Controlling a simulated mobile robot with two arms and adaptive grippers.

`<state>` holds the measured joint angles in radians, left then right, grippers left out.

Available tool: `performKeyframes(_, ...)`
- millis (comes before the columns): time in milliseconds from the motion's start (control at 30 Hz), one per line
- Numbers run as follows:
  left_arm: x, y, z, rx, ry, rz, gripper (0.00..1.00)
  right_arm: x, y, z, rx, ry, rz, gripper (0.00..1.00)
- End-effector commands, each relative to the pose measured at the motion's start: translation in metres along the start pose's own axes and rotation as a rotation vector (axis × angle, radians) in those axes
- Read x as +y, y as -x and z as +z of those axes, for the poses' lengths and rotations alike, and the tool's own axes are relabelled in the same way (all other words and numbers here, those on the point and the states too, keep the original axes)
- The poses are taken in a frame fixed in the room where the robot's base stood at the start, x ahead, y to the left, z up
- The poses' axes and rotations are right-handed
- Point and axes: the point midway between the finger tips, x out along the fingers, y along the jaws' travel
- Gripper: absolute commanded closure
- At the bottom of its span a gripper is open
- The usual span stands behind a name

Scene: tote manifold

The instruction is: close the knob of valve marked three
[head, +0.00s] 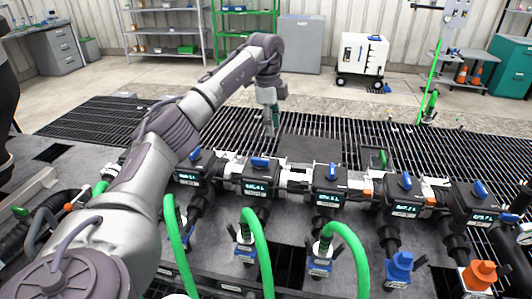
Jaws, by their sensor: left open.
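A manifold runs across the middle of the head view, with several dark meter blocks in a row, each with a small lit display. Blue knobs sit on top of them: one at the left (194,153), one left of centre (260,162), one at centre (332,171), one right of centre (406,180) and one at far right (480,190). The valve number marks are too small to read, so I cannot tell which is three. My left gripper (270,128) is open and points down above and behind the left-of-centre knob, apart from it. My right gripper is out of view.
Green hoses (262,250) arch up in front of the manifold. A blue cap (400,262) and an orange cap (482,274) close pipes at front right. Floor grating (430,150) lies behind. A white wheeled cabinet (361,57) stands farther back.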

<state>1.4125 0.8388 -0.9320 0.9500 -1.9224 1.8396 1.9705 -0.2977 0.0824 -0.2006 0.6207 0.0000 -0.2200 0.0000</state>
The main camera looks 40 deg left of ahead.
Motion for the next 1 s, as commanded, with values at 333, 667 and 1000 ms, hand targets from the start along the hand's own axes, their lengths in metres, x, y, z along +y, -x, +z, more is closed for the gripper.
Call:
performKeyframes(333,0.011,-0.004,0.039,-0.089,0.130,0.052,0.59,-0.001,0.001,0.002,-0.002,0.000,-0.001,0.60)
performKeyframes(667,0.015,-0.073,0.044,-0.086,0.127,0.052,0.59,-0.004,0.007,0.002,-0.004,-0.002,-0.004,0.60)
performKeyframes(1000,0.017,-0.113,0.046,-0.084,0.126,0.048,0.59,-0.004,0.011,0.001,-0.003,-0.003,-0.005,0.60)
